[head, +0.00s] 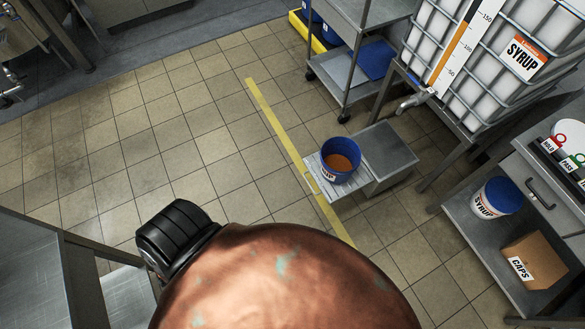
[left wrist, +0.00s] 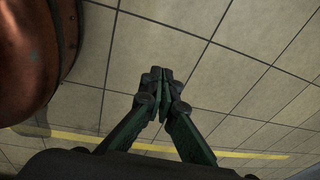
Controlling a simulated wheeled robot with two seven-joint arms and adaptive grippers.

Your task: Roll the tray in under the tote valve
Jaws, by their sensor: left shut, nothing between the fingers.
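The pulled-out tray (head: 341,192) is a light flat shelf with a thin handle at its left edge, sticking out left of a low grey box (head: 392,150). A blue bucket (head: 337,172) with brown contents stands upright on it. The tote valve (head: 412,103) is at the lower left of the caged white syrup tote (head: 488,55), up and right of the bucket. My left gripper (left wrist: 158,75) is shut and empty above floor tiles in the left wrist view; the tray does not show there. My right gripper is not in view.
A yellow floor line (head: 280,133) runs past the tray's handle end. A steel trolley (head: 345,85) stands behind the tray. Tiled floor left of the line is clear.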

